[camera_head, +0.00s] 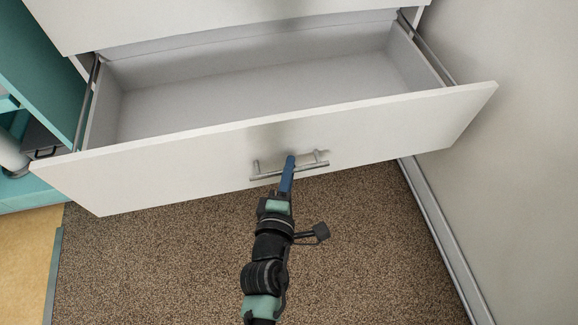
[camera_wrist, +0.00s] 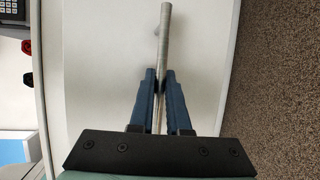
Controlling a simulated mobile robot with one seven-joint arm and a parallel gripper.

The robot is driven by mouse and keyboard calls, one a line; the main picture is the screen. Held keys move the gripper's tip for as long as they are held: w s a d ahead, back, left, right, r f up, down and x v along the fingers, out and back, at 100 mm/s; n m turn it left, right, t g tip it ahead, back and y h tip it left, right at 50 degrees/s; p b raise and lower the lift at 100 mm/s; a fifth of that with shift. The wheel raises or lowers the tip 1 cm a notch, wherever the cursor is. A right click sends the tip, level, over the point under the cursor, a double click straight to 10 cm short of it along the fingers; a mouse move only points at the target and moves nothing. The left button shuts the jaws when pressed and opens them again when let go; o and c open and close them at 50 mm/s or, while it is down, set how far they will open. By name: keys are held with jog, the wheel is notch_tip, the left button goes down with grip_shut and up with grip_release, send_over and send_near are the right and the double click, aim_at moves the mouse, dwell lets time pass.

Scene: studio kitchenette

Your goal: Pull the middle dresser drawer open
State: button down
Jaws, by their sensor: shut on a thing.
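The dresser drawer (camera_head: 420,125) has a plain white front and stands well open, with an empty grey inside and metal rails at both sides. Its silver bar handle (camera_head: 262,177) is mounted across the middle of the front. My gripper (camera_head: 289,163) is shut on the handle, with its blue fingers around the bar. In the wrist view the handle (camera_wrist: 165,22) runs between the two fingers (camera_wrist: 157,80) in front of the white drawer front (camera_wrist: 95,70). The fingers hide the middle part of the bar.
Another white drawer front (camera_head: 200,18) is above the open one. A grey wall (camera_head: 520,150) with a skirting rail (camera_head: 445,235) is close on the right. A teal cabinet (camera_head: 35,65) stands at left. The brown speckled floor (camera_head: 160,265) below is clear.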

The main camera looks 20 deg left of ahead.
jog(key=c, duration=0.9)
grip_release()
jog(key=p+v, duration=0.2)
jog(key=v, duration=1.1)
jog(key=shift+r, duration=0.1)
